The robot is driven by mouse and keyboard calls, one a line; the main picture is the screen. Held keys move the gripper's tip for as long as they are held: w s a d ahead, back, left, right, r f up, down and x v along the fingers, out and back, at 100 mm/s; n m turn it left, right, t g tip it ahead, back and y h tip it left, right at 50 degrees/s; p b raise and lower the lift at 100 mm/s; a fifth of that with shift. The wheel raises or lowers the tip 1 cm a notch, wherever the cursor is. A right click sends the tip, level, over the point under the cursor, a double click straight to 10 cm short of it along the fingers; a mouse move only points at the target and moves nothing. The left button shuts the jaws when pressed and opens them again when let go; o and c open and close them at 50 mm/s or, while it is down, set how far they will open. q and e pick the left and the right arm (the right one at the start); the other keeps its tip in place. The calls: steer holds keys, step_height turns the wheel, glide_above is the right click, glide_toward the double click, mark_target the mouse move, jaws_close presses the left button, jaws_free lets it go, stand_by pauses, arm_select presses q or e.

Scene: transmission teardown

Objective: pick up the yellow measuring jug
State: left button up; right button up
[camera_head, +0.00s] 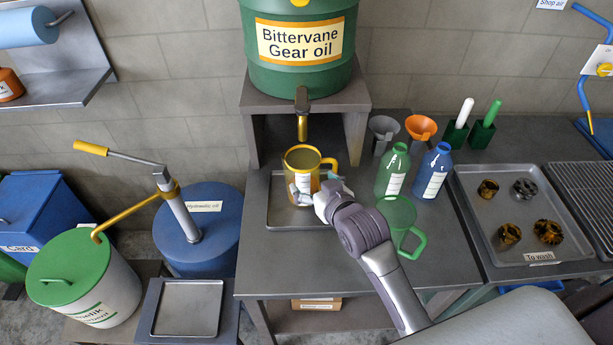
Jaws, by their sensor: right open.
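The yellow measuring jug (300,165) stands upright on a grey drip tray (284,217), below the brass tap of the green gear oil drum. It has a white label on its side and a handle toward the right. My right gripper (306,192) is open at the front of the jug, with its fingers close to the jug's lower body. I cannot tell whether the fingers touch it. My right arm comes in from the lower right. My left gripper is not in view.
The green gear oil drum (296,88) sits on a raised stand above the jug. A green jug (399,214) stands close to my right forearm. Green (391,172) and blue (433,172) bottles stand to the right. A metal tray (494,252) of gears lies farther right.

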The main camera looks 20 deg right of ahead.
mark_target(297, 165)
steer(key=shift+w+a+f, duration=0.1)
steer(key=shift+w+f, duration=0.1)
steer(key=shift+w, duration=0.25)
steer(key=shift+w+p, duration=0.35)
steer(key=shift+w, duration=0.2)
steer(key=p+x, duration=0.1)
steer(key=x, duration=0.2)
steer(key=shift+w, duration=0.15)
steer(key=shift+w+a+f, duration=0.1)
steer(key=shift+w+f, duration=0.2)
steer(key=shift+w, duration=0.2)
steer(key=shift+s, duration=0.1)
steer(key=shift+c, duration=0.8)
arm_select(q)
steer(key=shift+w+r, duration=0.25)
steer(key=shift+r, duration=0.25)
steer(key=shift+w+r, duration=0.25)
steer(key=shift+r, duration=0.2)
arm_select(e)
steer(key=shift+r, duration=0.1)
steer(key=c, duration=0.9)
steer(key=shift+o, duration=0.2)
steer(key=shift+r, duration=0.1)
